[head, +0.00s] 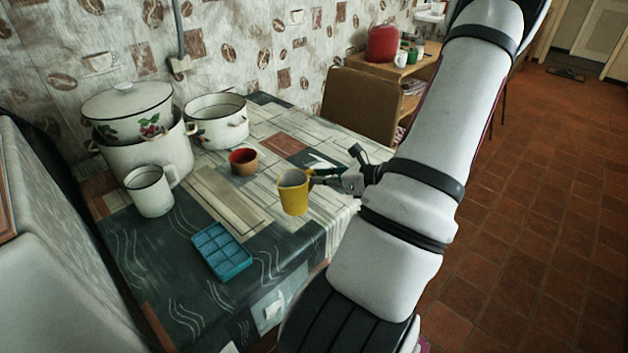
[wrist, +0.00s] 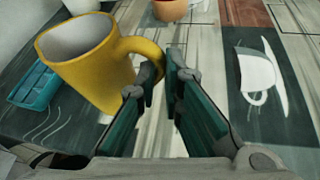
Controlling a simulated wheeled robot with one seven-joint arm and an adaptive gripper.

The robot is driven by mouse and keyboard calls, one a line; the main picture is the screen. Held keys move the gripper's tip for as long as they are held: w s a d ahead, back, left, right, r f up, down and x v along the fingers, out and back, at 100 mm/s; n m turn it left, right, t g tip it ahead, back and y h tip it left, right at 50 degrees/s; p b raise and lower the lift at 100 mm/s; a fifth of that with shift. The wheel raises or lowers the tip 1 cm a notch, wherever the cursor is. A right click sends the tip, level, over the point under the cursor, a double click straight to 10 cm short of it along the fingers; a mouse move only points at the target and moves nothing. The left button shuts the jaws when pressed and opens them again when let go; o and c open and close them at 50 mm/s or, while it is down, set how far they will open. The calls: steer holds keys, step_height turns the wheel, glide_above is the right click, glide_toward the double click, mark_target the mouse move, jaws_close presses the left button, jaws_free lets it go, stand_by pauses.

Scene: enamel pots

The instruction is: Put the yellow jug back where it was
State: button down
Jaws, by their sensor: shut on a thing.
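The yellow jug (head: 293,193) is at the right part of the table in the head view, close to the table's right edge. In the wrist view the jug (wrist: 92,68) is at the upper left, tilted in the picture, with its handle pointing at my gripper. My gripper (wrist: 165,82) is shut on the jug's handle, one finger on each side. In the head view my gripper (head: 322,178) reaches the jug from the right. I cannot tell whether the jug's base touches the table.
A red-brown cup (head: 243,162) stands behind the jug. A teal ice tray (head: 221,251) lies at the front. A white mug (head: 150,191), a large lidded pot (head: 150,152) and a smaller pot (head: 217,122) stand at the left and back. Bare tablecloth (head: 225,197) lies between them.

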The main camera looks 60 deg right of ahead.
steer(key=w+d, duration=0.1)
steer(key=w+d+f, duration=0.1)
steer(key=w+d, duration=0.1)
steer(key=shift+w+d+f, duration=0.1)
steer(key=shift+w+f, duration=0.25)
steer(key=shift+w, duration=0.05)
steer(key=shift+f, duration=1.1)
steer(key=shift+f+b, duration=0.2)
steer(key=shift+b, duration=0.1)
steer(key=c, duration=1.7)
jaws_free()
steer(key=shift+r, duration=0.1)
steer(key=shift+r, duration=0.15)
steer(key=p+v, duration=0.1)
steer(key=v, duration=1.1)
